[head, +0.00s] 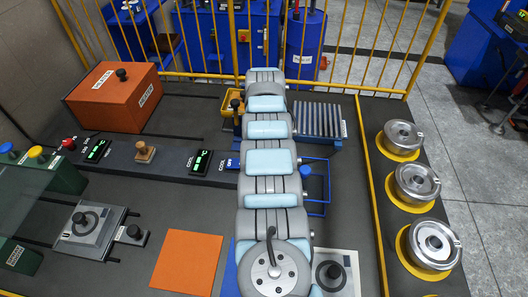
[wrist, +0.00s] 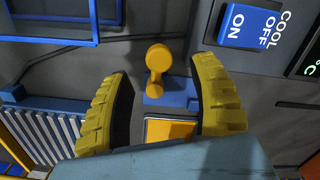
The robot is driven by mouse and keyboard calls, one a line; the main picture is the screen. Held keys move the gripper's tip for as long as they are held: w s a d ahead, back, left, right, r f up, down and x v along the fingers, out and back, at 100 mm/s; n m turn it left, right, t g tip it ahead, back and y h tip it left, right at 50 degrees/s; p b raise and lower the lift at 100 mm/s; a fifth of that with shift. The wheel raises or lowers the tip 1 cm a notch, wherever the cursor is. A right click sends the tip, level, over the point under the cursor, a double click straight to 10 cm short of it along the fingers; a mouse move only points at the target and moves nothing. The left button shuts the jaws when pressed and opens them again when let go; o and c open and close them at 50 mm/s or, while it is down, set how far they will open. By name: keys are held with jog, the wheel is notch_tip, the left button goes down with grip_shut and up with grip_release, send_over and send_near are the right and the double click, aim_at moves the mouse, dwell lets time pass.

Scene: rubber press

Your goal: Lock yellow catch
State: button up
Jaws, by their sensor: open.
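The yellow catch (wrist: 155,70) shows in the wrist view as a short lever with a round knob, on a small blue base (wrist: 172,99). My gripper (wrist: 162,74) is open. Its two yellow ribbed fingers stand on either side of the catch, with gaps visible on both sides. Nothing is held between them. I cannot tell from this angle how deep the fingertips reach along the catch. In the head view my own arm covers the middle of the bench, and I cannot clearly make out the gripper or the catch there.
A blue COOL switch (wrist: 250,24) lies right of the catch in the wrist view. A ribbed rack (wrist: 45,135) and blue frame (wrist: 55,22) lie left. In the head view, an orange heater box (head: 112,98) stands left and metal moulds (head: 402,138) line the right.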

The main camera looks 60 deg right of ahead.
notch_tip(320, 180, up, 7)
dwell(0.3)
jog(key=shift+r, duration=0.1)
dwell(0.4)
